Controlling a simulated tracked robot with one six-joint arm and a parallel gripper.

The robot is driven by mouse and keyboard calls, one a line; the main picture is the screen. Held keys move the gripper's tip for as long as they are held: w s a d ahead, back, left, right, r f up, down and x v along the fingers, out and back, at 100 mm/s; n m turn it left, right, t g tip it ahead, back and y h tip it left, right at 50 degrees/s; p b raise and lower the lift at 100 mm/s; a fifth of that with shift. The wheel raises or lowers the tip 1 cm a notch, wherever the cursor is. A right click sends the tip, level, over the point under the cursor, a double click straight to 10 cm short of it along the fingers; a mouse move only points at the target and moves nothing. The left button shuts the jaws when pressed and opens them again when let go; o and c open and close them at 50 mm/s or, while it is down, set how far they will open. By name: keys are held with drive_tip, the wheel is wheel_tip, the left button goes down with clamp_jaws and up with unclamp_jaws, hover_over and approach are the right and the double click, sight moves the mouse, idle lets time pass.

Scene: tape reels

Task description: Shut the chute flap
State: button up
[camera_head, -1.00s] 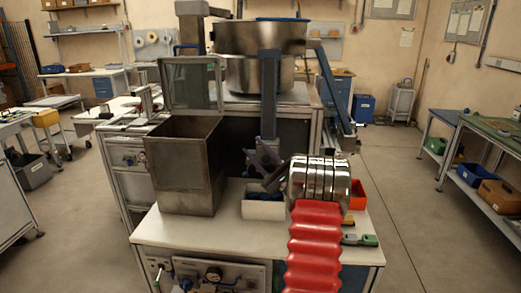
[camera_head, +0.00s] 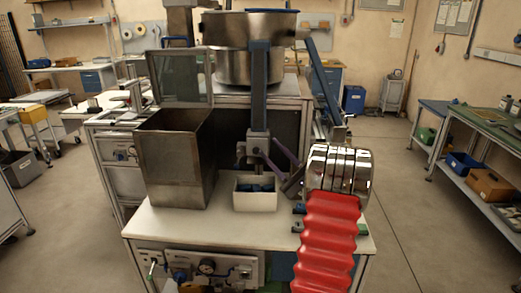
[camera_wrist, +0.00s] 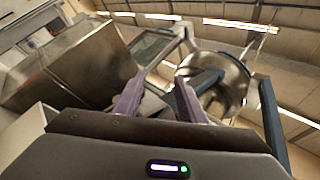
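The chute is a tall grey metal box (camera_head: 178,165) on the white bench, left of centre. Its flap (camera_head: 180,77) is a framed clear panel that stands upright and open at the back of the box's mouth. In the wrist view, the box (camera_wrist: 75,65) is at the left and the flap (camera_wrist: 150,47) is above the left finger. My gripper (camera_head: 265,150) has purple fingers spread apart with nothing between them. It is right of the box, apart from it, and lower than the flap. The fingers also show in the wrist view (camera_wrist: 158,100).
A white bin (camera_head: 255,199) with blue items stands on the bench (camera_head: 185,225), right of the box. A large steel bowl (camera_head: 249,65) and a blue post (camera_head: 259,95) are behind. Small coloured pieces lie near my arm at the right.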

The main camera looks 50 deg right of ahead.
drive_tip(key=shift+s+d, duration=0.1)
drive_tip(key=shift+s, duration=1.3)
drive_tip(key=shift+c, duration=0.3)
